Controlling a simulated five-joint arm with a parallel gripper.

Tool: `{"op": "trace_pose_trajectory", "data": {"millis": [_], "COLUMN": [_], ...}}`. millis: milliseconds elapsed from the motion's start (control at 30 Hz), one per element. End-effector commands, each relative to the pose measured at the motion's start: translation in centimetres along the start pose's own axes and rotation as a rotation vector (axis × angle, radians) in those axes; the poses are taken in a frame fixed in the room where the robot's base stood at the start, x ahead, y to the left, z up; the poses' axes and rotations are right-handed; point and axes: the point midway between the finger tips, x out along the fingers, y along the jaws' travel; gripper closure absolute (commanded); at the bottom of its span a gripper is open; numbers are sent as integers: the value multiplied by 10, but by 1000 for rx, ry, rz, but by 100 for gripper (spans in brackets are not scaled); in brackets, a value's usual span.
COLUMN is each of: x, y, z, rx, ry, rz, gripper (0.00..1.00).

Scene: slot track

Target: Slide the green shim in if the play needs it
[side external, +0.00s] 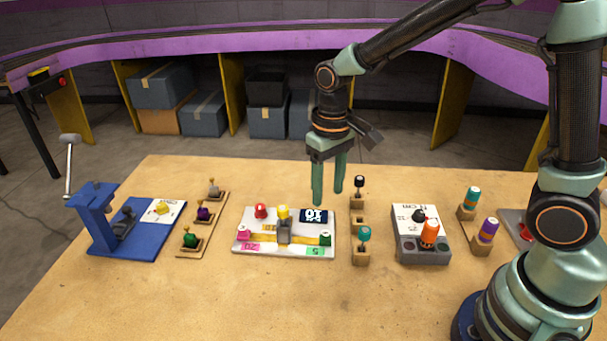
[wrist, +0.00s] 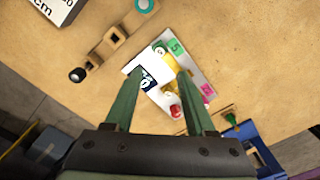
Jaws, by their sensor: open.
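The green shim (side external: 190,240) appears to be the green-topped piece at the near end of a narrow wooden rack left of centre. It also shows small at the right in the wrist view (wrist: 231,119). The white track board (side external: 290,251) lies mid-table, with a yellow-knobbed grey slider (side external: 284,226), a red knob (side external: 261,211), a dark display with white characters (side external: 314,215), and magenta and green end knobs. My gripper (side external: 328,197) is open and empty, pointing down above the board's back right. Its fingers frame the board (wrist: 154,97) in the wrist view.
The rack (side external: 200,226) also holds purple and grey pieces. A blue lever press (side external: 140,240) stands at the left. A wooden holder (side external: 360,255) with dark and teal knobs and a grey box (side external: 421,252) stand right of the board. Bare table lies in front.

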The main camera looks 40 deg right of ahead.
Motion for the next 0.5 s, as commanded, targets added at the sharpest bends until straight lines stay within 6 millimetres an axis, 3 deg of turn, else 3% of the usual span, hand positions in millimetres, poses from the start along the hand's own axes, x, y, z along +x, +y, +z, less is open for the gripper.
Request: {"op": "trace_pose_trajectory", "data": {"millis": [500], "x": [92], "y": [0], "z": [2], "rx": [0], "ry": [-4], "rz": [1], "gripper": [45]}}
